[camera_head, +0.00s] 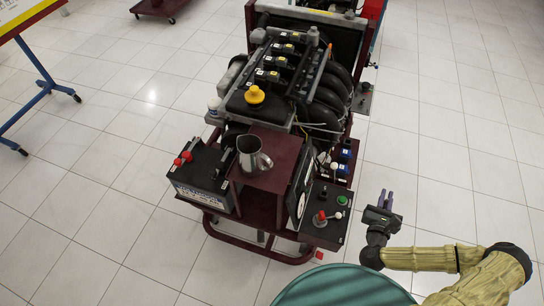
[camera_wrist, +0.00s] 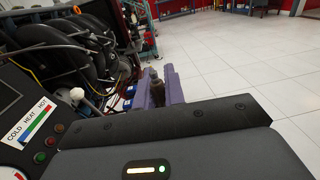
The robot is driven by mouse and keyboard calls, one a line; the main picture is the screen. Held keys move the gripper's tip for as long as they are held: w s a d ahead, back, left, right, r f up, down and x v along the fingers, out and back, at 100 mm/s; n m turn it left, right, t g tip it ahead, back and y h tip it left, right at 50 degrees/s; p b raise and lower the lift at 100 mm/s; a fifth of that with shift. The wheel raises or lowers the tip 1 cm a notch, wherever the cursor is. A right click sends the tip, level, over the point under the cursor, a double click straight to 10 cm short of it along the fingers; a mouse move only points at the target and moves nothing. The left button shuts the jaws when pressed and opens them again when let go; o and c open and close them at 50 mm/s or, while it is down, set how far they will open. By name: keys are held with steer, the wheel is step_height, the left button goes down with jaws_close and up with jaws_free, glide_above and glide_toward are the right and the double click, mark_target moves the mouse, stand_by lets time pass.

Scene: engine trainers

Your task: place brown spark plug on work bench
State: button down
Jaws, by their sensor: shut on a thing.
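My gripper (camera_head: 385,200) is to the right of the engine trainer, over the open floor, with its purple fingers pointing away from the camera. In the wrist view, the two purple fingers (camera_wrist: 160,88) are shut on the brown spark plug (camera_wrist: 157,93). Its lower part is hidden behind the dark gripper body, and its pale upper end shows between the fingers. In the head view the plug is too small to make out. I cannot pick out the work bench with certainty in either view.
The engine trainer (camera_head: 262,200), on a dark red wheeled frame, stands close to the left of my gripper. A metal jug (camera_head: 252,157) and a battery (camera_head: 203,178) sit on it. A blue-legged stand (camera_head: 45,82) is at the far left. The tiled floor (camera_head: 450,130) to the right is clear.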

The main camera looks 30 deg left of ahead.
steer(key=w+a+r+n+y+p, duration=0.1)
steer(key=w+a+r+n+y, duration=0.3)
steer(key=a, duration=0.6)
step_height(320, 180, up, 18)
steer(key=n+g+y+p, duration=0.2)
steer(key=n+g+y, duration=0.45)
steer(key=y, duration=0.25)
glide_above(279, 141)
steer(key=shift+s+m, duration=0.1)
steer(key=shift+m, duration=0.25)
steer(key=shift+f+p, duration=0.6)
steer(key=shift+f, duration=2.55)
steer(key=shift+f, duration=0.1)
steer(key=shift+f+p, duration=0.35)
steer(key=shift+f, duration=1.45)
steer(key=shift+f, duration=0.15)
